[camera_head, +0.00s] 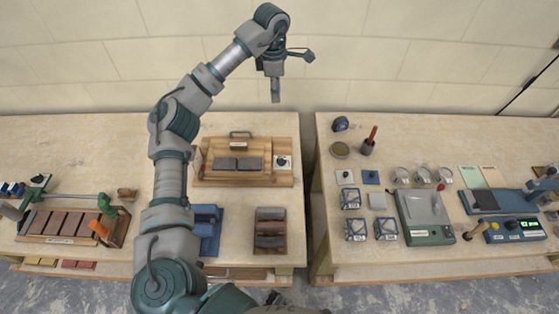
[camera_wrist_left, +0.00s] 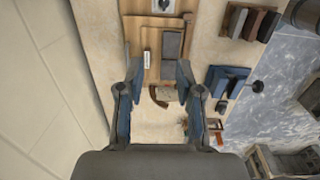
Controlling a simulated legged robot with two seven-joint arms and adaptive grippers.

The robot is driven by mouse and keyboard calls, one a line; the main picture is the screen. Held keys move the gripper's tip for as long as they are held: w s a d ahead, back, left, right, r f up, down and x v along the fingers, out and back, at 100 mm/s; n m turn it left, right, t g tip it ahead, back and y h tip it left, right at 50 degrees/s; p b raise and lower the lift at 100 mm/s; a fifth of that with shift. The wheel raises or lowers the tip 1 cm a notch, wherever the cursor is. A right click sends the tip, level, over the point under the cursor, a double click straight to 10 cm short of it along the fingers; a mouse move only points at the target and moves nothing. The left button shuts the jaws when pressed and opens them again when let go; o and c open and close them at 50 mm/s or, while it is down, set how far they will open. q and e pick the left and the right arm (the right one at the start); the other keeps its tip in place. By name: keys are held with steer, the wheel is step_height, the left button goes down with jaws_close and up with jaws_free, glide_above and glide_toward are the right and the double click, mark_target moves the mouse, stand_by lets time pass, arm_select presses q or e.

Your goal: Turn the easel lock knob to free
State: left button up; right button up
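The wooden easel (camera_head: 250,181) stands at the back of the left table, with dark grey slabs (camera_head: 237,163) on it. At its right end is a white plate with a small black knob (camera_head: 283,162), which I take as the lock knob. In the left wrist view the knob (camera_wrist_left: 164,5) shows at the top edge; its setting is too small to read. My left gripper (camera_head: 276,97) is raised high above and behind the easel, pointing down and touching nothing. In the wrist view its fingers (camera_wrist_left: 159,76) are apart and empty. My right gripper is out of view.
A brick rack (camera_head: 70,224) with orange and green handles stands at left. A blue device (camera_head: 206,222) and a wooden block holder (camera_head: 270,243) lie in front of the easel. Across a gap, the right table (camera_head: 330,200) holds cups, a scale and instruments. A wall stands behind.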

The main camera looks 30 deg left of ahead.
arm_select(q)
steer(key=b, duration=0.7)
glide_above(281, 161)
step_height(281, 161, down, 9)
steer(key=shift+g, duration=0.4)
steer(key=f+b, duration=0.2)
steer(key=f, duration=0.6)
steer(key=f+b, duration=0.2)
steer(key=f, duration=0.6)
steer(key=a+f+b, duration=0.1)
steer(key=f+b, duration=0.2)
steer(key=f, duration=0.5)
steer(key=shift+w+a+f, duration=0.1)
steer(key=shift+f, duration=0.2)
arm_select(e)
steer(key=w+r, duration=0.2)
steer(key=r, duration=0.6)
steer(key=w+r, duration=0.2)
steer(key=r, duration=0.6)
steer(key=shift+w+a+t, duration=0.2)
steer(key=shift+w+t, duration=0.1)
arm_select(q)
steer(key=shift+d, duration=0.2)
jaws_close()
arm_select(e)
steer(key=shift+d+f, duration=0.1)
